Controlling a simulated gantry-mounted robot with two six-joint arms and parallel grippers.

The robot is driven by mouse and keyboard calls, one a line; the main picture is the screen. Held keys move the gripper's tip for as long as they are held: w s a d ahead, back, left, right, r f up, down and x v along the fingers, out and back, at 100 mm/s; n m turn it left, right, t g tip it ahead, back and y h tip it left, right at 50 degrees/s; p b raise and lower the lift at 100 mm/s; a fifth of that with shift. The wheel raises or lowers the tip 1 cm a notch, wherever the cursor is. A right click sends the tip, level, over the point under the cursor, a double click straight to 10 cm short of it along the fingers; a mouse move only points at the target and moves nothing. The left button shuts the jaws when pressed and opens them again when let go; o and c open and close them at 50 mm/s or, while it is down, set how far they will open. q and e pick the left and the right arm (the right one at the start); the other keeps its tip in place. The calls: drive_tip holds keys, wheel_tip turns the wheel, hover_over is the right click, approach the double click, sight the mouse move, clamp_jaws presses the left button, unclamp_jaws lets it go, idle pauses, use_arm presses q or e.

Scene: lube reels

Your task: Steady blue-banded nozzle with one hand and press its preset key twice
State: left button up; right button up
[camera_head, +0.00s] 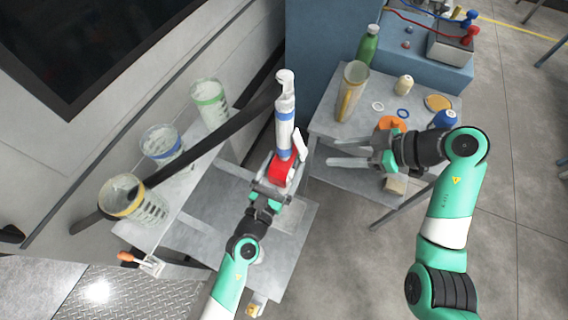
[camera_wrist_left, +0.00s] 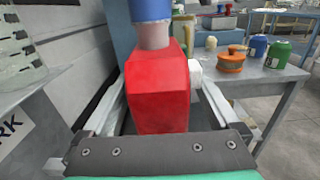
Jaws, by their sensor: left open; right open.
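The blue-banded nozzle (camera_head: 285,118) stands roughly upright in the head view, with a white tube, blue bands and a red body (camera_head: 282,172) at its lower end. My left gripper (camera_head: 277,172) is open, with its fingers on either side of the red body. In the left wrist view the red body (camera_wrist_left: 158,92) fills the space between the fingers, with a blue band (camera_wrist_left: 150,10) above it. A white part (camera_wrist_left: 194,74) shows at its right side. The preset key cannot be made out. My right gripper (camera_head: 352,152) is open and empty, to the right of the nozzle, its fingers pointing left.
Three clear measuring jugs stand at the left, with green (camera_head: 209,100), blue (camera_head: 162,142) and yellow (camera_head: 132,198) bands. A grey side table (camera_head: 335,129) at the right holds a jug (camera_head: 352,92), a green bottle (camera_head: 369,45) and small items.

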use_arm(q)
clamp_jaws()
use_arm(e)
clamp_jaws()
idle(0.7)
idle(1.5)
